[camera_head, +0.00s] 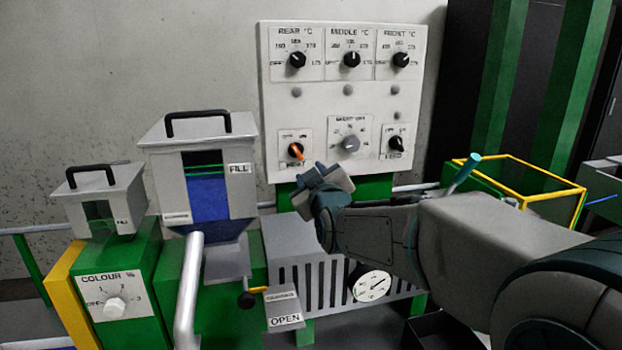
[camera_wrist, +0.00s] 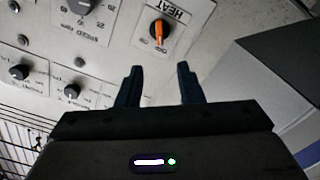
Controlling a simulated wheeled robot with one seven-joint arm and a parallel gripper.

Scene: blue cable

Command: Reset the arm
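My arm reaches in from the lower right of the head view. My gripper (camera_head: 322,176) is in front of the lower part of the white control panel (camera_head: 278,110), just below and right of the orange HEAT knob (camera_head: 296,151). In the wrist view, the two dark fingers of my gripper (camera_wrist: 158,72) stand apart with nothing between them. The HEAT knob (camera_wrist: 159,31) shows beyond the fingertips, apart from them.
A grey screw-speed knob (camera_head: 350,144) and a black FEED knob (camera_head: 396,143) are on the panel. Left stand a hopper (camera_head: 239,140) marked FILL and a smaller hopper (camera_head: 127,187). A yellow-edged green bin (camera_head: 540,195) is at right, behind my arm.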

